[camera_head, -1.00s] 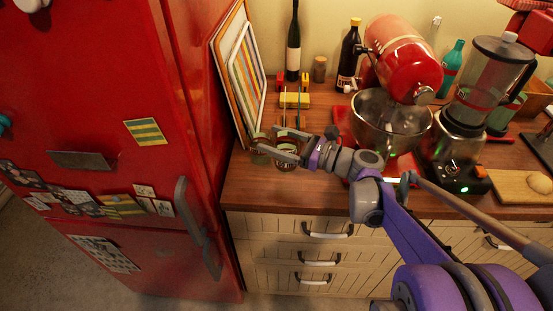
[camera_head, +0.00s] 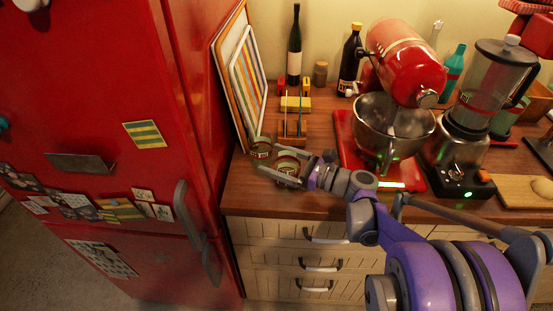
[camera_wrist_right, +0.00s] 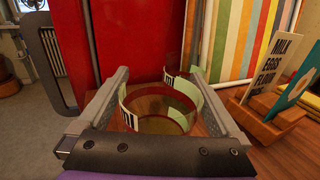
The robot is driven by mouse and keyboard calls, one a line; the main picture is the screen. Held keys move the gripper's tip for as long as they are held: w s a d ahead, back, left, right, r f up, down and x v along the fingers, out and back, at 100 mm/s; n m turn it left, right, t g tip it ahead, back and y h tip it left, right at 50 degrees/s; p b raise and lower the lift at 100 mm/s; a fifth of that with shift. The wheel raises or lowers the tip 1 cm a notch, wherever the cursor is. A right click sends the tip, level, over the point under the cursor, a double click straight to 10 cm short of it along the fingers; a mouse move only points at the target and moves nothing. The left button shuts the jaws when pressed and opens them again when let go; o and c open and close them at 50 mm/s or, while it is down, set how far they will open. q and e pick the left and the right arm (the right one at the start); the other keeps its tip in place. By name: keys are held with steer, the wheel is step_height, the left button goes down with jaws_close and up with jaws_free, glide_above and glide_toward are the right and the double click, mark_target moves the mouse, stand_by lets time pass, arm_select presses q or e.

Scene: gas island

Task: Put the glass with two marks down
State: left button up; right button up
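Two clear glasses with green, white and red bands stand at the left end of the wooden counter. The near glass (camera_head: 287,164) is between the fingers of my right gripper (camera_head: 268,163). The far glass (camera_head: 261,147) stands just beyond the fingertips, towards the fridge. In the right wrist view the near glass (camera_wrist_right: 155,124) sits between the two spread fingers of the gripper (camera_wrist_right: 160,78), with the far glass (camera_wrist_right: 190,85) behind it. Black marks show on a white patch of the near glass, but I cannot count them. The fingers look open around it. My left gripper is out of view.
The red fridge (camera_head: 100,110) stands close on the left. Trays and boards (camera_head: 247,85) lean beside it. A small card holder (camera_head: 292,138), a red stand mixer (camera_head: 400,65) with a metal bowl (camera_head: 392,128), and a blender (camera_head: 490,90) stand nearby.

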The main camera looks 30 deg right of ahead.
mark_target(299, 167)
steer(key=shift+r, duration=0.15)
steer(key=shift+s+d, duration=0.15)
steer(key=shift+s, duration=0.05)
steer(key=v, duration=1.1)
steer(key=shift+s+d, duration=0.1)
steer(key=shift+s, duration=0.1)
